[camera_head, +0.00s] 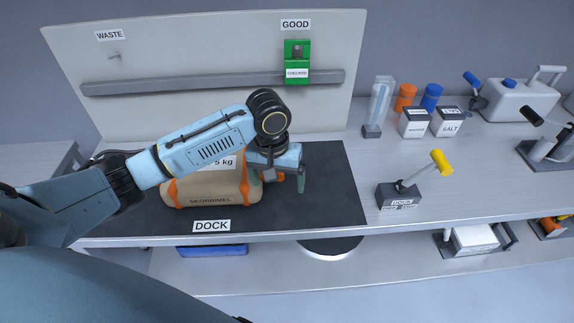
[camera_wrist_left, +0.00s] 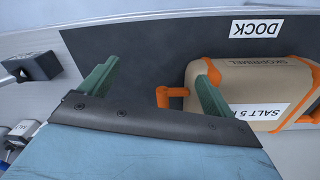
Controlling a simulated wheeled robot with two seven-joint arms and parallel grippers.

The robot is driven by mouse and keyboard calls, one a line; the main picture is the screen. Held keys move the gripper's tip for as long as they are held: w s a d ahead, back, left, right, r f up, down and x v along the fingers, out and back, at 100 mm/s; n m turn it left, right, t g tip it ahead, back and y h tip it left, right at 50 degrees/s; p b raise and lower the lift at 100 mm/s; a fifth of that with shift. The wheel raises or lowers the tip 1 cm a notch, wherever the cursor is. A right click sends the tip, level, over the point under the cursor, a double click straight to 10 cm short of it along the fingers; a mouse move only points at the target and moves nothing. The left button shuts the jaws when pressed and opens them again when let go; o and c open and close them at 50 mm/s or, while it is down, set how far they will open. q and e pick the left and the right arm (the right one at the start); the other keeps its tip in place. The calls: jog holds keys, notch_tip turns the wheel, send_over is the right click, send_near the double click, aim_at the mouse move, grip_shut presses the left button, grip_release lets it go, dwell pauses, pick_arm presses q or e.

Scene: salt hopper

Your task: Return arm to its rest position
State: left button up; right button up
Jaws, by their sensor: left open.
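My left arm comes in from the left in the head view, and its gripper (camera_head: 290,181) hangs over the dark dock mat (camera_head: 335,205), at the right end of the salt bag. The tan salt bag (camera_head: 205,190) with orange bands lies on the mat, partly hidden by my arm. My right gripper is not in view.
A green checked tag (camera_head: 297,62) hangs under GOOD on the back panel. Small containers (camera_head: 430,122) and a white jug (camera_head: 520,98) stand farther right. The mat's right part is clear.

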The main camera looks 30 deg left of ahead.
pick_arm(q)
jog(key=s+d+f+m+t+h, duration=0.2)
jog(key=s+d+f+m, duration=0.25)
jog(key=s+d, duration=0.45)
jog(key=s+a+t+y, duration=0.1)
jog(key=s+a, duration=0.2)
jog(key=s, duration=0.4)
jog(key=s+a+y, duration=0.1)
jog(key=s+a, duration=0.3)
jog(key=s, duration=0.2)
notch_tip(320, 180, down, 27)
jog(key=s+g+b, duration=0.1)
jog(key=b, duration=0.3)
jog(key=s+a+f+b, duration=0.1)
jog(key=s+f+b, duration=0.1)
jog(key=s+f, duration=0.6)
jog(key=s+a+f+g+b, duration=0.1)
jog(key=s+f, duration=0.8)
jog(key=f, duration=0.3)
jog(key=shift+s+a+f+m+y+b, duration=0.25)
jog(key=shift+a+f+m+y+b, duration=0.05)
jog(key=shift+f+m+y+b, duration=0.1)
